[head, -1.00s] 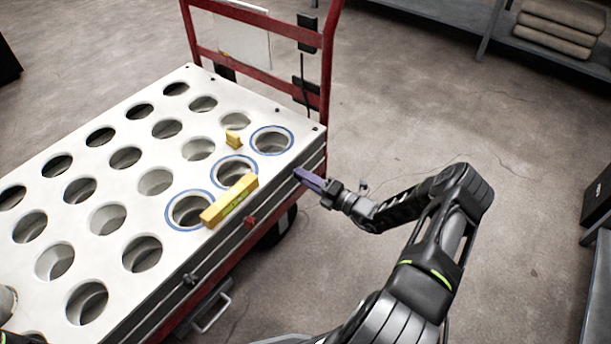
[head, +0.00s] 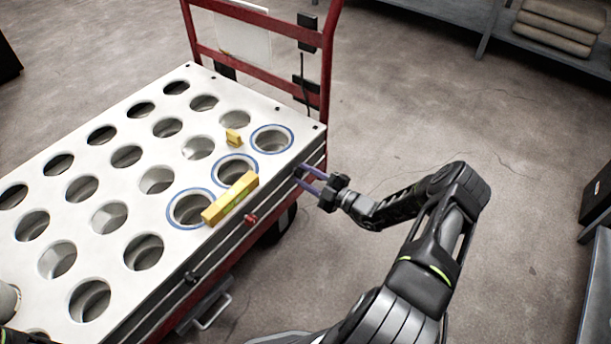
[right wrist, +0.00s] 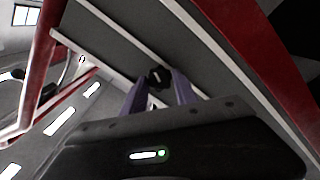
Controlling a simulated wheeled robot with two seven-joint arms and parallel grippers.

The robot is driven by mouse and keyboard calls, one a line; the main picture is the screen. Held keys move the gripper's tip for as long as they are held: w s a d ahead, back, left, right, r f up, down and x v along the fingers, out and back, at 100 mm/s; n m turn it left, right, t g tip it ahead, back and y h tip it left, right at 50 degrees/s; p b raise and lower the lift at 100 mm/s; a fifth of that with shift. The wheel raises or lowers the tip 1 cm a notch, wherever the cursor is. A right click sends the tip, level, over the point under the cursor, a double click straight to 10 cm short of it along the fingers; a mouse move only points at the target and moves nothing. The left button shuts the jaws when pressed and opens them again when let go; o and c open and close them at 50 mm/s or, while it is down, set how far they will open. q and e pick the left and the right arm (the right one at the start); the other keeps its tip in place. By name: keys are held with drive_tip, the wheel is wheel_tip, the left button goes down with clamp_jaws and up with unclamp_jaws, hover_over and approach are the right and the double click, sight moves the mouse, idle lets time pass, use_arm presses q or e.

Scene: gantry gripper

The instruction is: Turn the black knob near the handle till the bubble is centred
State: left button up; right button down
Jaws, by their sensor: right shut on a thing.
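The black knob near the handle (head: 298,172) sits on the side of the white plate, by the corner close to the red handle. My right gripper (head: 308,180) is shut on this knob. In the right wrist view, the knob (right wrist: 158,77) shows between the two purple fingers. A long yellow level (head: 230,200) with a green vial lies along the plate's near edge. A small yellow level (head: 233,138) is farther back. The bubbles are too small to make out.
The white plate (head: 222,95) has many round holes, three ringed in blue. A red knob (head: 250,219) and another black knob (head: 190,277) are along the same side. The red handle frame (head: 328,75) rises behind.

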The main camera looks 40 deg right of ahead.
drive_tip(key=m, duration=0.6)
drive_tip(key=shift+m, duration=0.3)
idle(0.4)
drive_tip(key=c, duration=1)
unclamp_jaws()
drive_tip(key=shift+o, duration=0.2)
drive_tip(key=p+v, duration=0.1)
drive_tip(key=v, duration=0.6)
drive_tip(key=shift+s+p, duration=0.4)
drive_tip(key=shift+d+r, duration=0.1)
drive_tip(key=shift+d, duration=0.05)
